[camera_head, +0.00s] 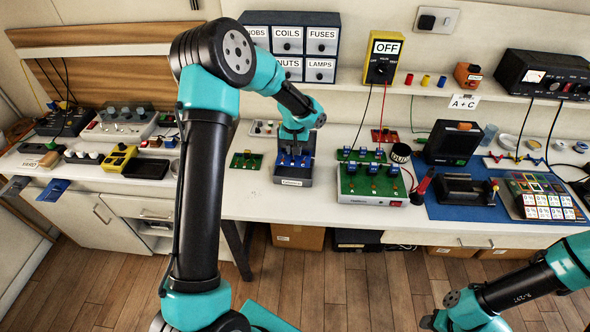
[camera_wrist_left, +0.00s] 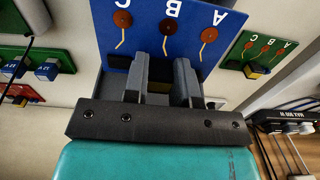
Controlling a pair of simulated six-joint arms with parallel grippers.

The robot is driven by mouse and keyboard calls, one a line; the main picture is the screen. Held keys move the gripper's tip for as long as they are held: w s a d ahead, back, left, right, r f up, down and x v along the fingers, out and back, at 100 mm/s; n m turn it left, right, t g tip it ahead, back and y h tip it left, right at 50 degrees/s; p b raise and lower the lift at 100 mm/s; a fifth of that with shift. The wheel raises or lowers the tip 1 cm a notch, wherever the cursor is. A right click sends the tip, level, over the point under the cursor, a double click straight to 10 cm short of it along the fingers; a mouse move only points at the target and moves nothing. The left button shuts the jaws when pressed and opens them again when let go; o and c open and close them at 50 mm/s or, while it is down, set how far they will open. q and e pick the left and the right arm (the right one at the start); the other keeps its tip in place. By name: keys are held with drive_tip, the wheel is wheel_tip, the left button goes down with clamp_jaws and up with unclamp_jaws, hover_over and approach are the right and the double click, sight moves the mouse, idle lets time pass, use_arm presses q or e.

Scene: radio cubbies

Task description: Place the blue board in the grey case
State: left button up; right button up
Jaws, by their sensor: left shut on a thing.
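The blue board (camera_wrist_left: 165,18), lettered A, B and C with three brown discs, fills the top of the left wrist view. My left gripper (camera_wrist_left: 163,72) is shut on it at its near edge. In the head view the blue board (camera_head: 293,160) is at the grey case (camera_head: 291,182), a small box with a label on its front, standing near the table's front edge. The board appears to lie over the case's top; I cannot tell whether it is seated or just above. My left gripper (camera_head: 293,142) partly hides it from above.
A small green board (camera_head: 244,160) lies left of the case. A green-topped unit (camera_head: 368,182) with blue blocks stands close on the right. A blue mat (camera_head: 440,206) holds black devices further right. The drawer cabinet (camera_head: 290,45) stands behind.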

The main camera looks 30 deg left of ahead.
use_arm(q)
hover_over(295, 171)
drive_tip(key=shift+f, duration=2.3)
drive_tip(key=shift+s+f, duration=0.1)
drive_tip(key=shift+f, duration=1.75)
drive_tip(key=shift+f, duration=0.1)
drive_tip(key=o, duration=0.9)
drive_tip(key=shift+o, duration=0.2)
wheel_tip(295, 171, up, 12)
drive_tip(key=shift+r, duration=0.1)
